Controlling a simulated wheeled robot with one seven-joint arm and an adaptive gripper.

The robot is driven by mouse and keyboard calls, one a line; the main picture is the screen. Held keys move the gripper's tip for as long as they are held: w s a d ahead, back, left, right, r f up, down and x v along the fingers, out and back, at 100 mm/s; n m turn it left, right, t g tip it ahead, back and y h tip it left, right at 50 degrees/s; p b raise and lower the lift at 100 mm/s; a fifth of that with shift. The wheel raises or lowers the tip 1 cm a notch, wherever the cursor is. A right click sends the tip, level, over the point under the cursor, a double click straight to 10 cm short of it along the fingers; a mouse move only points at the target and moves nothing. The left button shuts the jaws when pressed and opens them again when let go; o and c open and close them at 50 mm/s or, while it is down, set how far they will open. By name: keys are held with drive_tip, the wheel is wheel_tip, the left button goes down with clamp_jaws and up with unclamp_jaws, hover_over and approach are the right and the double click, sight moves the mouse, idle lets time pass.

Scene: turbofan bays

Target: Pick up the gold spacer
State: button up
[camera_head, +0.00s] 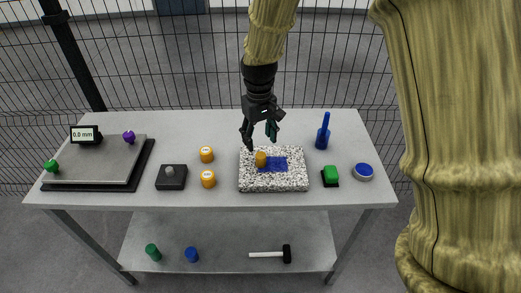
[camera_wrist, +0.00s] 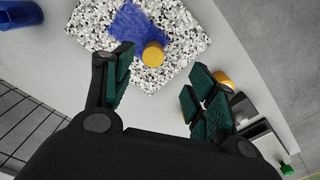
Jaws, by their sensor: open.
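The gold spacer (camera_head: 261,159) is a small gold cylinder on a speckled granite block (camera_head: 289,183). It stands at the left end of a blue patch (camera_head: 274,165) on the block's top. My gripper (camera_head: 259,137) is open and empty above the block's back edge, a little above and behind the spacer. In the wrist view the spacer (camera_wrist: 153,54) shows past the open fingers, between their lines, and apart from both. Nothing hides its top there.
Two orange cylinders with pale tops, a rear one (camera_head: 206,154) and a front one (camera_head: 208,178), stand left of the block.

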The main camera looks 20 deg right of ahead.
sight(261, 155)
drive_tip(key=shift+w+a+f, duration=0.15)
drive_tip(key=shift+w+f, duration=0.1)
drive_tip(key=shift+w, duration=0.05)
drive_tip(key=shift+a+f, duration=0.1)
drive_tip(key=shift+f, duration=0.25)
drive_tip(key=f, duration=0.2)
drive_tip(key=d+f+p, duration=0.1)
drive_tip(key=f, duration=0.1)
drive_tip(key=shift+s+a+f+p, duration=0.15)
drive_tip(key=shift+f+p, duration=0.15)
drive_tip(key=shift+p, duration=0.2)
drive_tip(key=shift+w+d+f+p, duration=0.2)
drive_tip(key=shift+f+p, duration=0.3)
drive_tip(key=shift+f, duration=0.2)
drive_tip(key=shift+w+d+f+p, duration=0.2)
drive_tip(key=shift+f+p, duration=0.25)
drive_tip(key=shift+f, duration=0.2)
drive_tip(key=shift+a+f, duration=0.1)
drive_tip(key=shift+f, duration=1)
drive_tip(key=shift+s, duration=0.1)
drive_tip(key=shift+c, duration=0.5)
